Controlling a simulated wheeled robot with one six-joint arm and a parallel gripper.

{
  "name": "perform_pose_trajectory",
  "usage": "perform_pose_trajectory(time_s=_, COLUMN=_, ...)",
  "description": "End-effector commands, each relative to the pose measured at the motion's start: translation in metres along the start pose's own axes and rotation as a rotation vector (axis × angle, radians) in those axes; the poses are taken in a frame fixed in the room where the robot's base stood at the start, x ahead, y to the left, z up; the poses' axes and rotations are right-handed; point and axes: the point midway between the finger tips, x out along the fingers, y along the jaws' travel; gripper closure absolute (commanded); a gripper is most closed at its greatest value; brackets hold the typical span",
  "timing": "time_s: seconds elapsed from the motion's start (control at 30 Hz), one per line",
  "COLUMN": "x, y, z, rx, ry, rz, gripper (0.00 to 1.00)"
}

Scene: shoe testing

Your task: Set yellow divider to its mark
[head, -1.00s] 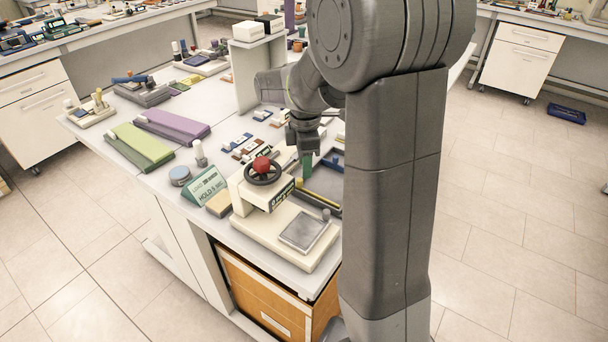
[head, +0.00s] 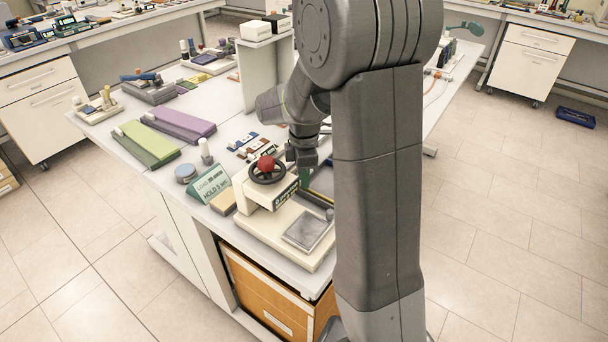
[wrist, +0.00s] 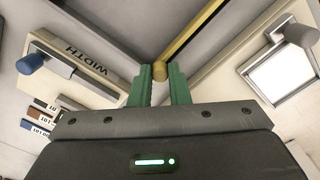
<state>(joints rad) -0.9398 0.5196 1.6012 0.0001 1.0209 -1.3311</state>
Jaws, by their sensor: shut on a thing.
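The yellow divider is a thin yellow bar with a round yellow knob at its near end. In the wrist view the bar of the yellow divider (wrist: 192,32) runs up and to the right from the knob, across a grey tray (wrist: 125,30). My gripper (wrist: 160,77) has its green fingers on either side of the knob and is shut on it. In the head view my gripper (head: 305,180) reaches down to the tray behind the beige press, and part of the yellow bar shows beside it. No mark for the divider can be made out.
A beige press with a red-topped wheel (head: 267,170) stands close in front of my gripper. In the wrist view a beige block lettered WIDTH (wrist: 88,62) with a blue knob (wrist: 32,62) is at left. A pale device with a grey lever (wrist: 298,36) is at right.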

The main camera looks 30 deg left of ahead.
Motion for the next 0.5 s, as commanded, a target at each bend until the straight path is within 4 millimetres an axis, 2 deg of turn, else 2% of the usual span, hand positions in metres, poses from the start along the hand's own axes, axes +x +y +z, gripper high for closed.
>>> perform_pose_trajectory(time_s=0.13, x=-0.001, y=0.006, z=0.006, rx=0.003, ry=0.0, rz=0.0, gripper=1.0)
perform_pose_trajectory(time_s=0.3, x=-0.002, y=0.03, z=0.03, rx=0.005, ry=0.0, rz=0.001, gripper=1.0)
perform_pose_trajectory(time_s=0.5, x=-0.001, y=0.044, z=0.044, rx=0.001, ry=0.0, rz=0.001, gripper=1.0)
